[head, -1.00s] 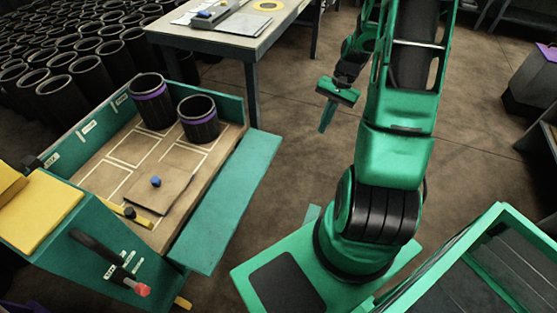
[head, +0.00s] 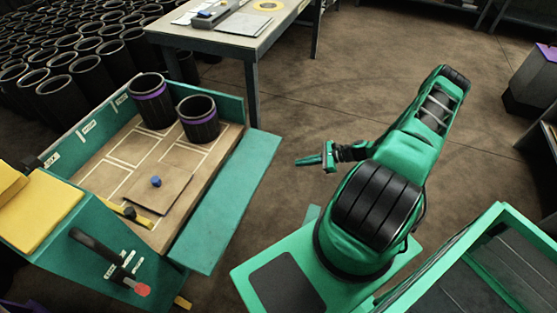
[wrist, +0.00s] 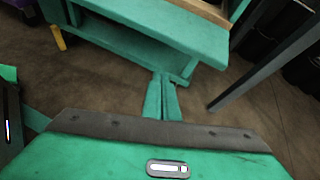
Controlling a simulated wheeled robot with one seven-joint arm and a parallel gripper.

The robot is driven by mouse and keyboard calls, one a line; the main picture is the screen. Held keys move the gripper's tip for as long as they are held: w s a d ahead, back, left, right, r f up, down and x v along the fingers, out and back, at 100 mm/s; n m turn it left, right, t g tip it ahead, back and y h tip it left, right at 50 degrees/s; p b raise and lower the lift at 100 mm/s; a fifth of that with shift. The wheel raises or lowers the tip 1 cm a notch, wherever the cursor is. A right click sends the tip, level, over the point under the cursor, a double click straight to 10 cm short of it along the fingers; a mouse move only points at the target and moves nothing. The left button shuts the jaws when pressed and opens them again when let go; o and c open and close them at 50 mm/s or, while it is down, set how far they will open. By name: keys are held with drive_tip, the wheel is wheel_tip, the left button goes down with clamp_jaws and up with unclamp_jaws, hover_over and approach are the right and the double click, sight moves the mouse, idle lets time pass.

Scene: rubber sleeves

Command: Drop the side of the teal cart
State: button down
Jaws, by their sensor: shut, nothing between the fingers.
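The teal cart (head: 222,87) stands at the left in the head view, with a wooden bed. Its near right side panel (head: 226,212) lies folded outward and down, leaving the wooden bed edge exposed along that side. The panel also shows in the wrist view (wrist: 165,30), ahead of the fingers.
Two black sleeves with purple bands (head: 150,100) (head: 199,121) stand at the bed's far end. A flat board (head: 160,190) with a blue knob lies on the bed. A table (head: 236,38) stands behind. Bare floor (head: 290,225) lies between the cart and my base.

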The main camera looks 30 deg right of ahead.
drive_tip(key=w+a+f+m+t+h, duration=0.1)
drive_tip(key=w+a+f+m+t, duration=0.3)
drive_tip(key=w+a+f, duration=0.4)
drive_tip(key=shift+w+d+r, duration=0.2)
drive_tip(key=shift+d+r, duration=0.2)
drive_tip(key=shift+r, duration=0.4)
drive_tip(key=shift+w+d+r, duration=0.15)
drive_tip(key=shift+d+r, duration=0.25)
drive_tip(key=shift+r, duration=0.45)
drive_tip(key=shift+w+d+r, duration=0.2)
drive_tip(key=shift+d+r, duration=0.2)
drive_tip(key=shift+r, duration=0.4)
